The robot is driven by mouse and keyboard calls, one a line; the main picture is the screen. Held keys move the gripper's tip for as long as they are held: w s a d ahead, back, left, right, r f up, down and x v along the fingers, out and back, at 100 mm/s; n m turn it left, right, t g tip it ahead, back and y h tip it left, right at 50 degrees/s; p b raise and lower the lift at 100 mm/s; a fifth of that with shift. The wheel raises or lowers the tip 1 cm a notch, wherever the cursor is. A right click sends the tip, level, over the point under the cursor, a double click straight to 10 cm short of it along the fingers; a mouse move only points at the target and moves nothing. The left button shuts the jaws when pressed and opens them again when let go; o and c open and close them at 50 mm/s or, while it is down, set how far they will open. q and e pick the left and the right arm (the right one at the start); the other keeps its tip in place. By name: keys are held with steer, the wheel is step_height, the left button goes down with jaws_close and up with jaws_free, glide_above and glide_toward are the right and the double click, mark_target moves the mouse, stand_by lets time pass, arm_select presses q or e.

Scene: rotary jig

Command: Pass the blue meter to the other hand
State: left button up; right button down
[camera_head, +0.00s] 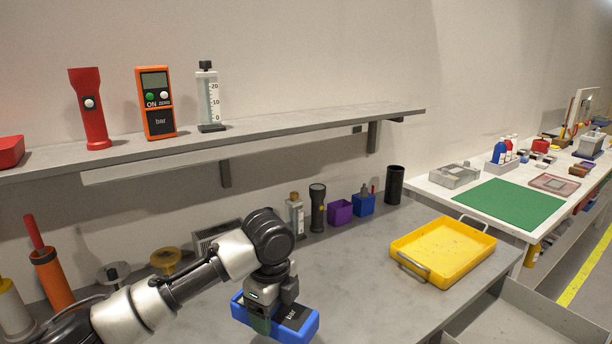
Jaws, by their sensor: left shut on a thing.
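The blue meter (301,324) shows at the bottom middle, a blue case with a dark face marked "bar". My left gripper (262,322) comes down over it from above and is shut on it. The meter is tilted and appears to be above the grey bench; the exact gap cannot be told. Part of the meter is hidden behind the gripper. My right gripper is not in the picture.
A yellow tray (443,252) stands on the grey bench (350,270) at right. Behind the arm are a black torch (318,208), a purple bin (340,212), a blue bin (363,205) and a black cup (395,185). An orange meter (156,103) stands on the shelf (300,125).

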arm_select(q)
steer(key=s+a+f+n, duration=0.1)
steer(key=s+a+n, duration=0.3)
steer(key=n, duration=0.8)
steer(key=s+a+f+n+p, duration=0.1)
steer(key=s+a+n, duration=0.4)
steer(key=a+n, duration=0.3)
steer(key=shift+a+n, duration=0.25)
steer(key=shift+n, duration=1.65)
